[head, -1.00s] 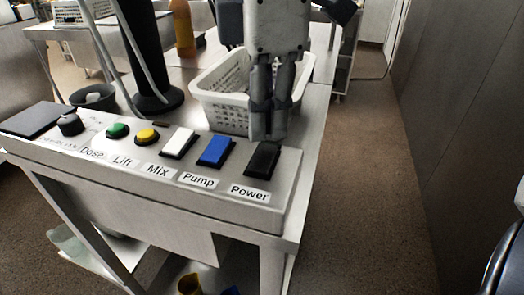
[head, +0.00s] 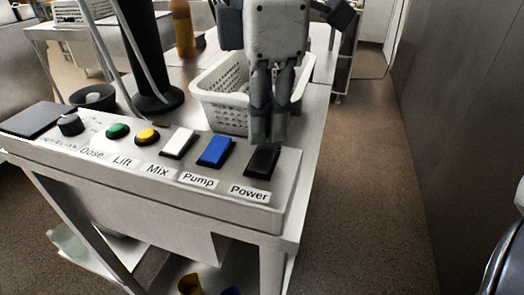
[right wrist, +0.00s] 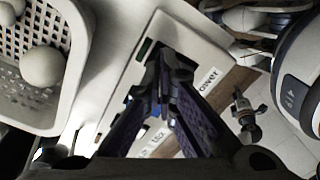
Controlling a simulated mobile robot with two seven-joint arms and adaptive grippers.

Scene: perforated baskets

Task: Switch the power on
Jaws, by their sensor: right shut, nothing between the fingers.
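The black Power switch (head: 262,162) is the rightmost control on the grey panel (head: 150,190), above the label "Power" (head: 249,192). My right gripper (head: 268,142) is shut and empty, pointing down. Its fingertips overlap the far edge of the switch in the head view; I cannot tell whether they touch it. In the right wrist view the shut fingers (right wrist: 166,56) point at the panel near the partly covered Power label (right wrist: 208,80) and hide most of the switch. My left gripper is not in view.
A blue Pump switch (head: 215,151) sits just left of Power, then a white Mix switch (head: 178,143), yellow (head: 147,136) and green (head: 117,131) buttons and a black knob (head: 70,125). A white perforated basket (head: 222,105) stands close behind. Open floor lies to the right.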

